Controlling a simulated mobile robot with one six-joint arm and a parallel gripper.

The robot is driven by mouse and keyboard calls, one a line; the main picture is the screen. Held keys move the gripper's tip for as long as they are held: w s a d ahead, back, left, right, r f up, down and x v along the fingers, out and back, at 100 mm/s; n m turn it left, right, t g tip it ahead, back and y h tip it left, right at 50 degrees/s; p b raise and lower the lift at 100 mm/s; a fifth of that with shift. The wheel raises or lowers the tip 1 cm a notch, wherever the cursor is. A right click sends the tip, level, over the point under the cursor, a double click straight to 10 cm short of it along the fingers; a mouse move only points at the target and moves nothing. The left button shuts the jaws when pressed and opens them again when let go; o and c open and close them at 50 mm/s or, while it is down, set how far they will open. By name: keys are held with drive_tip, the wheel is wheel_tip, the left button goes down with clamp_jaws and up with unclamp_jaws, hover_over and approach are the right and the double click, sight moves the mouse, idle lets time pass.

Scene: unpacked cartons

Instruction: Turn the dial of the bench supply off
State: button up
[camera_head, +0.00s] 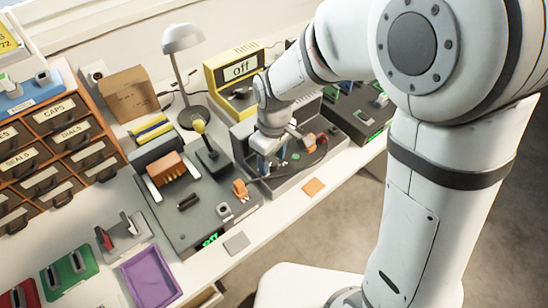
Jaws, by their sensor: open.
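A yellow box (220,76) stands at the back of the bench, and its pale panel reads "off". It looks like the bench supply. A dark part sits low on its front, partly behind my arm, and I cannot make out a dial or its position. My gripper (267,163) is open and points down over a grey open-topped unit (242,151), in front of and to the right of the yellow box. It is apart from the yellow box. Small coloured parts lie around the fingers, and I cannot tell whether the fingers touch any.
A desk lamp (182,42) stands left of the yellow box. A grey machine (215,200) with a lever fills the middle. A cardboard carton (129,95), labelled drawers (60,145) and a purple tray (151,277) are to the left. My arm covers the right side.

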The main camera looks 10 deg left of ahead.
sight(273, 160)
wheel_tip(273, 160, up, 8)
drive_tip(key=shift+w+d+f+p, duration=0.1)
drive_tip(key=shift+w+p, duration=0.05)
drive_tip(key=shift+p, duration=0.3)
idle(0.3)
drive_tip(key=s+d+r+m+t+p, duration=0.1)
drive_tip(key=s+d+r+m+p, duration=0.1)
drive_tip(key=d, duration=0.6)
drive_tip(key=s+d+r+m+t+p, duration=0.1)
drive_tip(key=s+d+r+m+p, duration=0.1)
drive_tip(key=d+r+m, duration=0.3)
drive_tip(key=s+d+r+m+t+p, duration=0.1)
drive_tip(key=s+d+r+m, duration=0.3)
drive_tip(key=d, duration=0.7)
drive_tip(key=shift+r+m+p, duration=0.25)
drive_tip(key=shift+m+p, duration=0.45)
